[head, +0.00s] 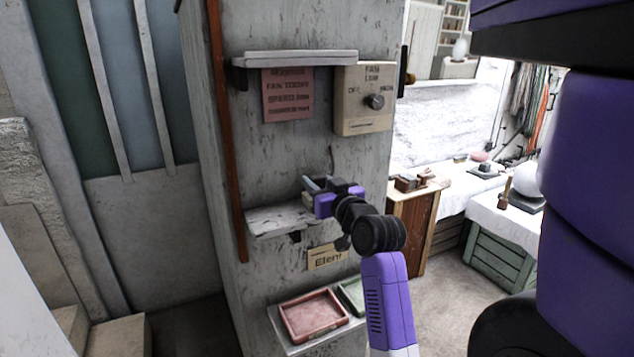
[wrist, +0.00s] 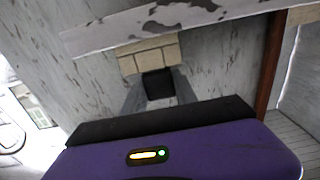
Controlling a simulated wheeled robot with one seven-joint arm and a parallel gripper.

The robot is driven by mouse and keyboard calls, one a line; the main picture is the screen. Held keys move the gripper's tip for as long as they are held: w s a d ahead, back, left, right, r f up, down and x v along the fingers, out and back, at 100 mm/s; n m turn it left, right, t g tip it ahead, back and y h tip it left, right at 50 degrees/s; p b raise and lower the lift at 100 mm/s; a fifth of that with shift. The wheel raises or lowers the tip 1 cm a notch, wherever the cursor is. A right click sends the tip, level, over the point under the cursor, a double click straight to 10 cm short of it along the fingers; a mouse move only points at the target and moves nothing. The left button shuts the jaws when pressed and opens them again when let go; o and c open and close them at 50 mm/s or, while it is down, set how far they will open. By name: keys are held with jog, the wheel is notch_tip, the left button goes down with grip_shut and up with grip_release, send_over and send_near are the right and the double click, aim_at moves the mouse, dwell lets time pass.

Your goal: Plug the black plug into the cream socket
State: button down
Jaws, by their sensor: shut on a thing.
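My gripper (head: 313,186) is up against the grey pillar face, beside the small lower shelf. In the wrist view my gripper (wrist: 159,88) is shut on the black plug (wrist: 158,84), which shows as a dark block between the two grey fingers. The cream socket (wrist: 148,54) is a pale block on the pillar, directly beyond the plug. The plug's far end meets the socket's edge in the picture; I cannot tell whether it touches or is inside. In the head view my gripper and wrist hide the plug and most of the socket's area.
The lower shelf (head: 277,218) lies just left of my gripper. Above are an upper shelf (head: 295,58), a pink notice (head: 287,97) and a cream fan dial box (head: 364,99). Below are a paper label (head: 326,257) and a red tray (head: 313,315). A wooden cabinet (head: 411,225) stands right.

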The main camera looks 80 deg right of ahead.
jog(key=shift+f, duration=0.35)
jog(key=c, duration=0.9)
grip_release()
jog(key=shift+r, duration=0.15)
jog(key=shift+r+p, duration=1.6)
jog(key=shift+r, duration=0.3)
